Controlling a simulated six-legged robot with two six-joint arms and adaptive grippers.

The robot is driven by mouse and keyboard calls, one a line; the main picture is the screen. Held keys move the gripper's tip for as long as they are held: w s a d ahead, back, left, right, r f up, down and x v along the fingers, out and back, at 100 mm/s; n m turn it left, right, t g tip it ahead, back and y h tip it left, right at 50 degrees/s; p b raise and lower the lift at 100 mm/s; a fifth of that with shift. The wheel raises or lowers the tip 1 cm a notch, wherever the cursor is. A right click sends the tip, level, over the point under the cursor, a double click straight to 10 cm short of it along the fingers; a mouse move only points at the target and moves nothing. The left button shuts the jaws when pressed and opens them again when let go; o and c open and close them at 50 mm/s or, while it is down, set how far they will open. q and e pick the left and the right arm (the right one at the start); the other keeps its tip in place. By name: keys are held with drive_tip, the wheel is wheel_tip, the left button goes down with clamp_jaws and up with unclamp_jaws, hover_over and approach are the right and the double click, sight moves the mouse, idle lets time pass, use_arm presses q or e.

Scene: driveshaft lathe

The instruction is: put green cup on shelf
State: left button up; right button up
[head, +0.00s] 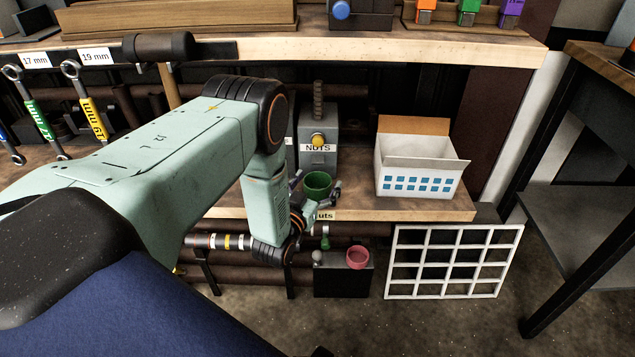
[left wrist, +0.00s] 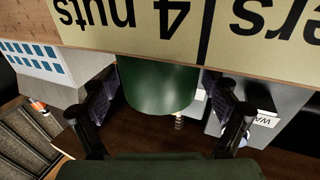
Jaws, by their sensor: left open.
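The green cup (head: 317,186) is at the front edge of the middle shelf (head: 400,209), above the "nuts" label, and looks upright on it. My left gripper (head: 318,197) reaches in from the left, with its fingers around the cup's front. The left wrist view is upside down. There the green cup (left wrist: 158,88) sits between the two spread fingers of my left gripper (left wrist: 165,112), with visible gaps on both sides. My right gripper is not in view.
A grey "NUTS" container (head: 318,130) stands behind the cup, and a white open box (head: 415,175) is to the right. Below are a pink cup (head: 357,259) on a dark box and a white grid (head: 453,262). The upper shelf (head: 390,48) overhangs.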

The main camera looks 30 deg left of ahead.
use_arm(q)
drive_tip(key=shift+r, duration=0.15)
drive_tip(key=shift+s+p, duration=0.3)
drive_tip(key=s+d+p, duration=0.2)
drive_tip(key=s+p, duration=0.2)
drive_tip(key=s, duration=0.7)
drive_tip(key=shift+s, duration=0.15)
drive_tip(key=shift+a, duration=0.15)
idle(1.4)
